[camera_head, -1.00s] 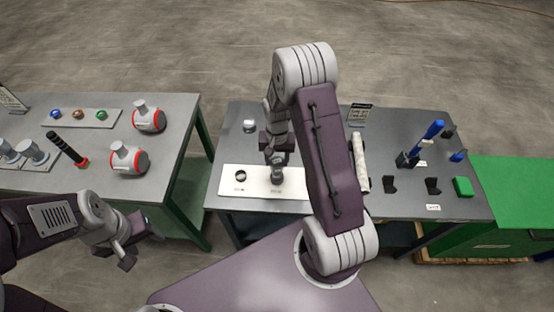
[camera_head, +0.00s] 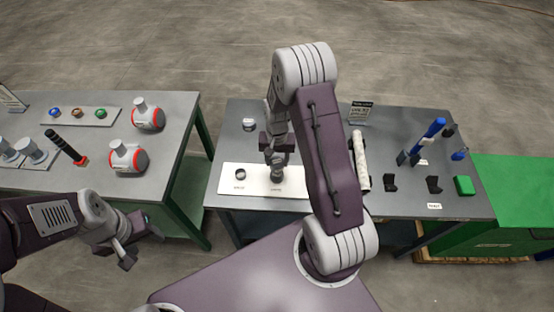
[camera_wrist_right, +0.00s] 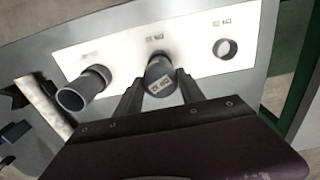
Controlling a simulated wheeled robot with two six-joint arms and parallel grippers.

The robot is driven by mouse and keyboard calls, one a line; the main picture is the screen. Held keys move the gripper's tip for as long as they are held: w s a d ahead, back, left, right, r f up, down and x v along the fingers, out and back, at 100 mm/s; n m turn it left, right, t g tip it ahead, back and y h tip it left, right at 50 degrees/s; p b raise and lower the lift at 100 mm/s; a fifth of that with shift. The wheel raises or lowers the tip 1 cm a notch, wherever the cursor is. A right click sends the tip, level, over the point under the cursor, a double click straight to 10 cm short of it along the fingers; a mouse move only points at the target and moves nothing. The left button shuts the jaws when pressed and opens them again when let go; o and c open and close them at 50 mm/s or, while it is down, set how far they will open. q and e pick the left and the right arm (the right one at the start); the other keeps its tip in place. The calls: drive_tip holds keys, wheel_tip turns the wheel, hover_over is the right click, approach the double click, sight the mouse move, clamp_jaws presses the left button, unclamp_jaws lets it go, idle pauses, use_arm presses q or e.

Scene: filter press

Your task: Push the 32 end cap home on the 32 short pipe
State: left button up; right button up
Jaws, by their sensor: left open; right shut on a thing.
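The 32 end cap (camera_wrist_right: 160,84), a grey round cap with a label on its end face, is between the two fingers of my right gripper (camera_wrist_right: 158,90). My right gripper also shows in the head view (camera_head: 277,160), shut on the cap over the middle of the white board (camera_wrist_right: 115,52). The 32 short pipe appears to be under the cap at the middle label; the cap mostly hides it, and I cannot tell how far the cap is on. My left gripper (camera_head: 127,258) is open and empty, left of the board.
On the board, a ring-like piece (camera_head: 240,175) stands left in the head view; a wider open grey pipe (camera_wrist_right: 84,91) stands on the other side. My right arm covers part of the table. A speckled roll (camera_head: 361,160) and black brackets lie further right.

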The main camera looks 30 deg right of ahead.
sight(277, 161)
drive_tip(key=o, duration=1.1)
wheel_tip(277, 161, up, 11)
drive_tip(key=p, duration=0.9)
